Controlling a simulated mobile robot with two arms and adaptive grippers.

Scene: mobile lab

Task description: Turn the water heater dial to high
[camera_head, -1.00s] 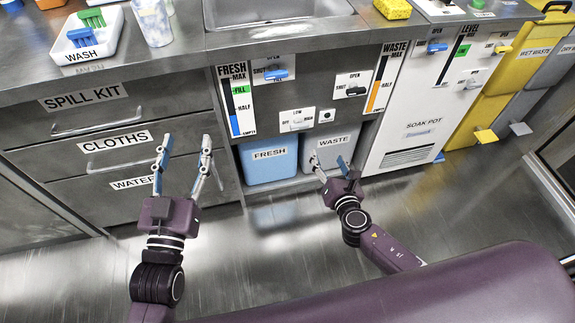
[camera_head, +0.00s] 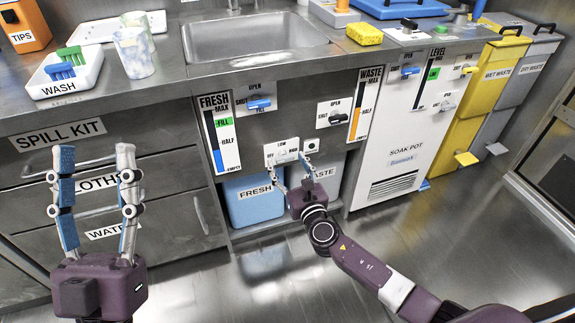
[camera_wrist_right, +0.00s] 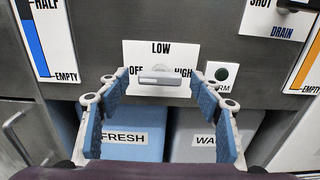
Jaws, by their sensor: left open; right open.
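The water heater dial is a grey bar-shaped knob (camera_wrist_right: 160,76) on a white plate (camera_wrist_right: 160,52) marked OFF, LOW and HIGH. Its bar lies roughly level beneath LOW, between the OFF and HIGH marks; I cannot tell which end points. In the head view the plate (camera_head: 279,149) is on the cabinet front below the sink. My right gripper (camera_wrist_right: 159,82) is open, with its fingertips on either side of the knob; contact is not clear. It also shows in the head view (camera_head: 290,168). My left gripper (camera_head: 94,150) is open and empty before the drawers.
A blue valve handle (camera_head: 260,104) and a dark drain handle (camera_head: 338,118) are above. The floor at right is clear.

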